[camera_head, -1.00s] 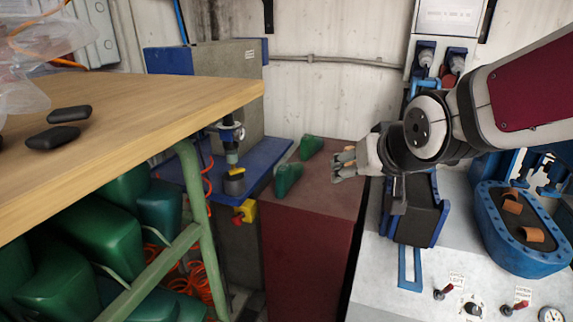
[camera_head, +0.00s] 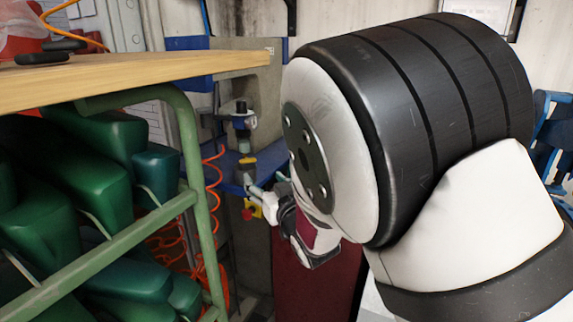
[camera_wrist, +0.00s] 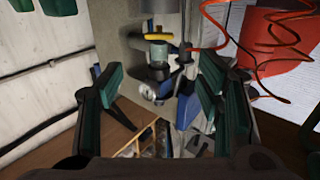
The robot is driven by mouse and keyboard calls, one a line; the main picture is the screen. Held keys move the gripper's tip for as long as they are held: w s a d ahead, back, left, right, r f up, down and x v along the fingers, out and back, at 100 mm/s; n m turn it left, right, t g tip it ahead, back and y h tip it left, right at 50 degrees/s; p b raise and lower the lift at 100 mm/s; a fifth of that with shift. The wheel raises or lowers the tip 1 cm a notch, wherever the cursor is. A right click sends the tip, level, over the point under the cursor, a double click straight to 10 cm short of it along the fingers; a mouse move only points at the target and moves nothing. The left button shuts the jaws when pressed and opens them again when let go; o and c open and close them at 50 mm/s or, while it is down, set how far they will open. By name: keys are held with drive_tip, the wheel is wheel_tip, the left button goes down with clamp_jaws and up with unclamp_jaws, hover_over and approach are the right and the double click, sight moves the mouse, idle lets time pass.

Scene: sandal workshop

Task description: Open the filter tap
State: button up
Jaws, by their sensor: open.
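The filter unit (camera_head: 242,125) is on the grey machine behind the workbench, with a dark body, a round gauge and a greenish bowl. In the wrist view the filter unit (camera_wrist: 158,72) appears upside down between my fingers, with its bowl and a yellow part (camera_wrist: 157,38) towards the top. The yellow part (camera_head: 247,160) shows below the bowl in the head view. I cannot tell for sure which part is the tap. My gripper (camera_head: 266,184) is open and empty, low and to the right of the filter, apart from it. My arm hides much of the right side.
A wooden bench top (camera_head: 130,75) on a green frame (camera_head: 205,190) stands close on the left, with green lasts beneath. Orange coiled hoses (camera_head: 213,185) hang near the machine. A dark red cabinet (camera_head: 300,285) stands nearby.

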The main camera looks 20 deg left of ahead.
sight(248, 161)
drive_tip(key=b+x, duration=0.1)
drive_tip(key=x, duration=1.2)
drive_tip(key=shift+w, duration=0.15)
drive_tip(key=shift+c, duration=0.6)
